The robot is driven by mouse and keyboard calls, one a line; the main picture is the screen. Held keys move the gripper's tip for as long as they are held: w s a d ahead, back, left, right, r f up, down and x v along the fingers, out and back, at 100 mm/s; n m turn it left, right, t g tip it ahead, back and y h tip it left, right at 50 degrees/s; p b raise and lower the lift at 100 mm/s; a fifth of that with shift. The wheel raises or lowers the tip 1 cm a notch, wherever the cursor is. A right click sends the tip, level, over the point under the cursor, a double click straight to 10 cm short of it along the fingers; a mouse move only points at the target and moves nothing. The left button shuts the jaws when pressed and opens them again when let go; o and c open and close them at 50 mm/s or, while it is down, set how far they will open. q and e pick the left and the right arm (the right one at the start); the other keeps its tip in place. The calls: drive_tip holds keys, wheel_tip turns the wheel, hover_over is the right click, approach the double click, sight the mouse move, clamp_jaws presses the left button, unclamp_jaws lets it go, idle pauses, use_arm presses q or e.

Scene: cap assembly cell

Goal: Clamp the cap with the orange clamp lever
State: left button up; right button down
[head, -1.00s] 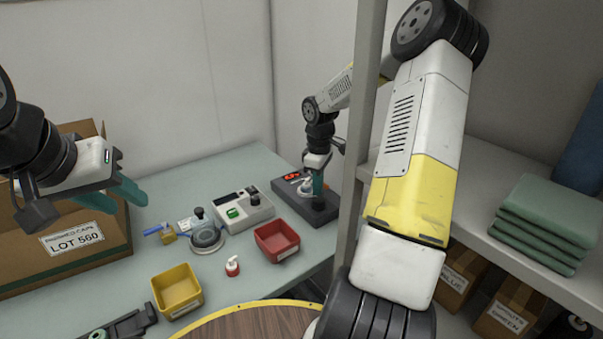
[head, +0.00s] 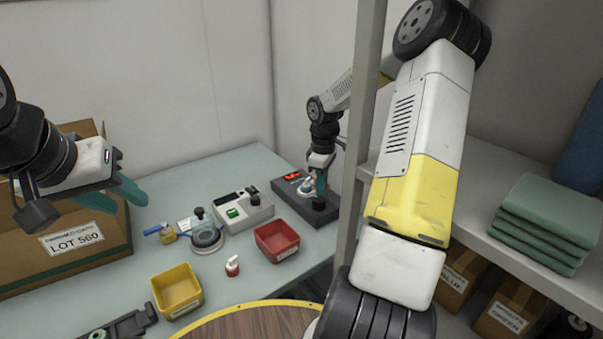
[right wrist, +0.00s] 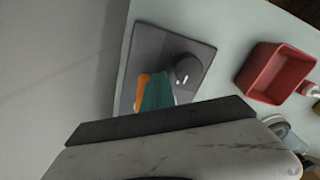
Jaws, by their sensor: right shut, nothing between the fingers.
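The dark clamp fixture (head: 318,216) stands on the bench at the far right, with a lit red display. A small pale part (head: 307,186), perhaps the cap, sits on it; it is too small to tell. My right gripper (head: 320,192) is shut and empty, low over the fixture beside that part. In the right wrist view, the orange clamp lever (right wrist: 142,90) shows right beside the teal fingers (right wrist: 158,92); I cannot tell whether they touch it. A round black knob (right wrist: 187,69) stands beside them. My left gripper (head: 121,198) is open and empty by the cardboard box.
A red bin (head: 277,241), a yellow bin (head: 178,291) and a small white and red bottle (head: 232,266) stand in front. A grey device (head: 244,211) and a round glass-topped item (head: 205,231) are left of the fixture. A shelf post (head: 362,120) stands close to my right arm.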

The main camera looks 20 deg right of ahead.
drive_tip(key=shift+d, duration=0.5)
drive_tip(key=shift+w+d, duration=0.2)
drive_tip(key=shift+d, duration=0.35)
